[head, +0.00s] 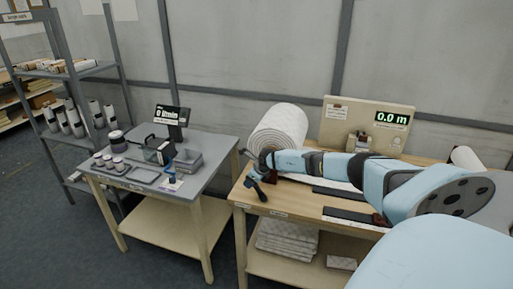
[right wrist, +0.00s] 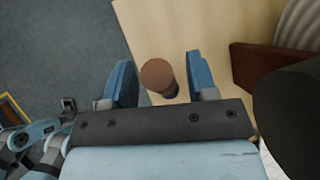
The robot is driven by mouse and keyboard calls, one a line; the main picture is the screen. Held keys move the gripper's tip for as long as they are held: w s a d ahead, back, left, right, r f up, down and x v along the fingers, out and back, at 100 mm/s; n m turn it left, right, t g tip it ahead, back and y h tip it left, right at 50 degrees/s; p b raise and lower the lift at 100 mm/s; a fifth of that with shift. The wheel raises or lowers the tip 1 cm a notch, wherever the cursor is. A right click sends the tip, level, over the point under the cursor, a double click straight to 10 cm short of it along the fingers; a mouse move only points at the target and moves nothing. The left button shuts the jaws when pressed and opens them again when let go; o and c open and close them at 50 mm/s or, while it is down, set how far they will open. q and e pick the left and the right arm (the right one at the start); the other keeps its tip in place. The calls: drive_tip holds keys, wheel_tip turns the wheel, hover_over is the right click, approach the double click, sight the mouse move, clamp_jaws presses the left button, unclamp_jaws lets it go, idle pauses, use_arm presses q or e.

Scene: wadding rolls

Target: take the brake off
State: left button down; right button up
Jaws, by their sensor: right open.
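My right gripper (head: 256,190) reaches to the left front corner of the wooden bench (head: 283,209), its fingers pointing down. In the right wrist view its two blue fingers (right wrist: 161,76) are open. The large white wadding roll (head: 279,127) stands behind my right arm. My left gripper is not seen.
A board with a green "0.0 m" display (head: 391,118) stands at the bench's back. A grey side table (head: 205,186) with trays and a "0 l/min" display (head: 168,113) stands left, across a gap. Folded wadding (head: 285,243) lies on the lower shelf.

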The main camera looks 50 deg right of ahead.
drive_tip(key=b+v, duration=0.1)
drive_tip(key=v, duration=1.2)
drive_tip(key=shift+r, duration=0.1)
drive_tip(key=a+f+m+y, duration=0.1)
drive_tip(key=a+f+y, duration=0.25)
drive_tip(key=a, duration=0.65)
drive_tip(key=a+f+m+y, duration=0.15)
drive_tip(key=a+f, duration=0.35)
drive_tip(key=a, duration=0.6)
drive_tip(key=s+a+f+m+t+y, duration=0.25)
drive_tip(key=s+a+m, duration=0.2)
drive_tip(key=a, duration=0.65)
drive_tip(key=s+a+f+m+t+y, duration=0.2)
drive_tip(key=s+a+m+t, duration=0.15)
drive_tip(key=a+m, duration=0.45)
drive_tip(key=s+a+f+m+h, duration=0.2)
drive_tip(key=s+a+m+h, duration=0.1)
drive_tip(key=s+m, duration=0.7)
drive_tip(key=s+a+f+m+g+h, duration=0.1)
drive_tip(key=s+a+f+m+h, duration=0.2)
drive_tip(key=s+a+m, duration=0.3)
drive_tip(key=s+m, duration=0.4)
drive_tip(key=shift+m+h, duration=0.35)
drive_tip(key=shift+m, duration=0.05)
drive_tip(key=shift+w+f, duration=0.1)
drive_tip(key=shift+c, duration=1)
drive_tip(key=shift+d, duration=0.1)
